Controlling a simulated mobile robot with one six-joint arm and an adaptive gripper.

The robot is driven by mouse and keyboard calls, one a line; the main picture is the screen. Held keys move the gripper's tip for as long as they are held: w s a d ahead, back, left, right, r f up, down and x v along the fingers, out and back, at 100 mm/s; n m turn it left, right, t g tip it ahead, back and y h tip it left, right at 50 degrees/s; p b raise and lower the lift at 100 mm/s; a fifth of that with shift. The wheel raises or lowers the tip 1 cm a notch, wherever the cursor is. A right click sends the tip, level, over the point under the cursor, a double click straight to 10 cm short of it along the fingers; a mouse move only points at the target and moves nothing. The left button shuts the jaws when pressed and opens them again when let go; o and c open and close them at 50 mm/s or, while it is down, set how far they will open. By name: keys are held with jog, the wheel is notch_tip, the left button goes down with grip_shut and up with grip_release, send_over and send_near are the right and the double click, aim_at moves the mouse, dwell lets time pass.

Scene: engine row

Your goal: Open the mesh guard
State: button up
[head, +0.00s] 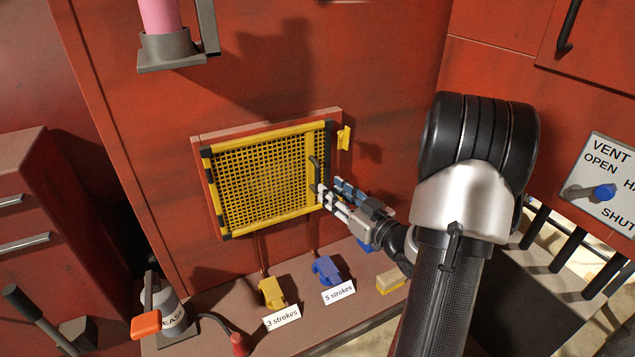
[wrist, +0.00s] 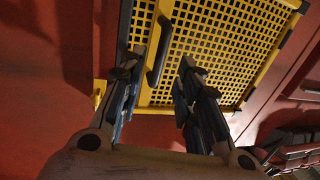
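The mesh guard (head: 265,180) is a yellow-framed grid, shut flat against the red wall panel. It also shows in the wrist view (wrist: 228,35). Its black handle (head: 316,170) is a vertical bar on the right side of the frame. In the wrist view the handle (wrist: 157,60) appears between my two fingers, which are spread apart. My gripper (head: 329,185) is open and empty, its fingertips close to the lower end of the handle. I cannot tell whether either finger touches it. A small yellow catch (head: 344,138) sticks out at the guard's upper right.
Below are a yellow block (head: 272,293) labelled 3 strokes and a blue one (head: 327,270) labelled 5 strokes. A grease can (head: 172,315) with an orange-tipped lever stands lower left. A vent panel (head: 610,180) is at right. A pink cylinder (head: 160,15) in a bracket hangs above.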

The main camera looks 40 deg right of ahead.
aim_at(319, 182)
jog(key=w, duration=0.6)
jog(key=shift+w+d+b, duration=0.1)
jog(key=shift+w+b, duration=0.2)
jog(key=shift+w, duration=0.1)
jog(key=shift+c, duration=0.5)
grip_shut()
